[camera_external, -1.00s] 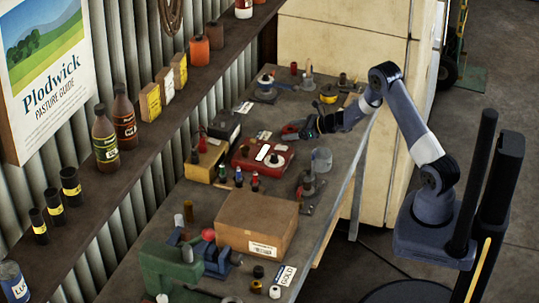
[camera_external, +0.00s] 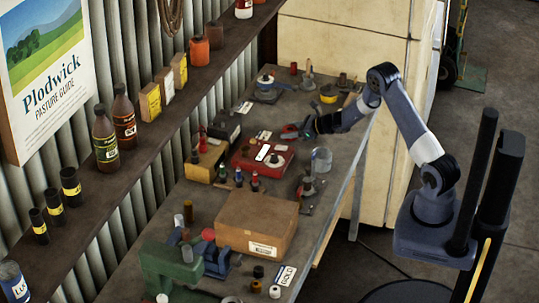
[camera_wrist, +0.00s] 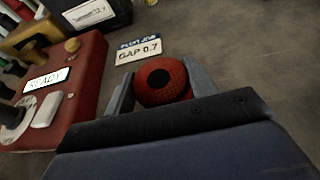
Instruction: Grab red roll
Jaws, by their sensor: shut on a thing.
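The red roll (camera_wrist: 162,81) has a textured rim and a dark round centre. In the wrist view it sits between the two grey fingers of my gripper (camera_wrist: 160,88), which is shut on it. In the external view my gripper (camera_external: 298,132) is low over the bench, just behind and right of the red box, and a bit of red shows at its fingers. Whether the roll touches the bench is hard to tell.
A red box with a READY label (camera_wrist: 60,85) stands close on the left. A card reading GAP 0.7 (camera_wrist: 138,50) lies just beyond the roll. A clear jar (camera_external: 321,160) and a cardboard box (camera_external: 257,224) stand nearer. Bare bench lies to the right in the wrist view.

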